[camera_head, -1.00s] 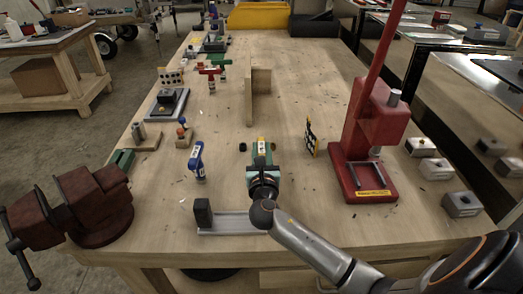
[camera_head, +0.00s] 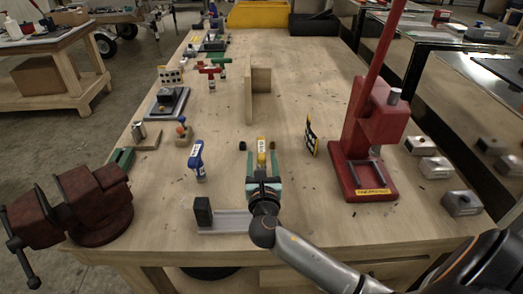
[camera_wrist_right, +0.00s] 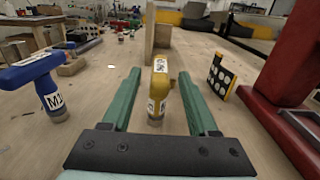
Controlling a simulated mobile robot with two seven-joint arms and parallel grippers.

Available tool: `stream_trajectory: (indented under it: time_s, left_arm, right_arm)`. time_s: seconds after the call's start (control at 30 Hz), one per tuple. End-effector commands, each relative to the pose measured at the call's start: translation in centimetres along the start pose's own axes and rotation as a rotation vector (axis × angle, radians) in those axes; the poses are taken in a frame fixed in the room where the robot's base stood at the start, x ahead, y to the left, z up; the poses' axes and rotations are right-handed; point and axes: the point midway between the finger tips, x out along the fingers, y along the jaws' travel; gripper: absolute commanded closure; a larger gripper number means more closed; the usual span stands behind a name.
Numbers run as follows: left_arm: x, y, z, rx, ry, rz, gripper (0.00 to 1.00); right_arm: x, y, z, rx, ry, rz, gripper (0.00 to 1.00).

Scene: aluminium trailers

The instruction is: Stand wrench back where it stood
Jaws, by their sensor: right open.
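A yellow wrench (camera_head: 261,152) with a white label stands upright on the wooden bench. In the right wrist view, the yellow wrench (camera_wrist_right: 158,88) stands between the two teal fingers, with a visible gap on each side. My right gripper (camera_head: 262,160) is open around it, low over the bench. A similar blue wrench (camera_head: 197,160) with a label stands to the left, outside the fingers. Red (camera_head: 208,72) and green (camera_head: 221,62) ones stand farther back. My left gripper is not in view.
A red press (camera_head: 372,150) stands at the right and a dark red vise (camera_head: 80,205) at the front left. A dotted board (camera_head: 311,138) stands right of the gripper. A wooden angle block (camera_head: 250,95) stands behind. A grey rail (camera_head: 225,221) lies in front.

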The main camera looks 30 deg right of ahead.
Motion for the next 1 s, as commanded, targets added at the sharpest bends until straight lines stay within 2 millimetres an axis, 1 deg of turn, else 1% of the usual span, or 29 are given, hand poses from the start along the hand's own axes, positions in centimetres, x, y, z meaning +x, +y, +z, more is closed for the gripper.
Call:
stream_trajectory:
  time_s: [0.03, 0.2, 0.3, 0.4, 0.53, 1.0]
  left_arm:
    - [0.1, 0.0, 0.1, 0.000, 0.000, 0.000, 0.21]
    - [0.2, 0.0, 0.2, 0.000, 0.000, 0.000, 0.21]
    - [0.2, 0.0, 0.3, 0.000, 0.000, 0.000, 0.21]
    - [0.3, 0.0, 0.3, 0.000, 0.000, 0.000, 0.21]
    - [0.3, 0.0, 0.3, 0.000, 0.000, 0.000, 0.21]
    - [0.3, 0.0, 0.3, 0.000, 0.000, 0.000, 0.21]
  right_arm:
    - [-1.3, 0.0, -0.2, 0.002, 0.004, 0.001, 0.40]
    - [-4.7, 0.0, -0.1, 0.001, 0.003, 0.001, 0.40]
    - [-6.2, 0.0, -0.1, 0.000, 0.003, 0.000, 0.40]
    - [-7.1, 0.0, 0.0, 0.001, 0.001, 0.000, 0.40]
    - [-7.6, 0.0, 0.0, 0.000, 0.000, -0.002, 0.40]
    - [-7.6, 0.0, 0.0, 0.000, 0.000, -0.001, 0.40]
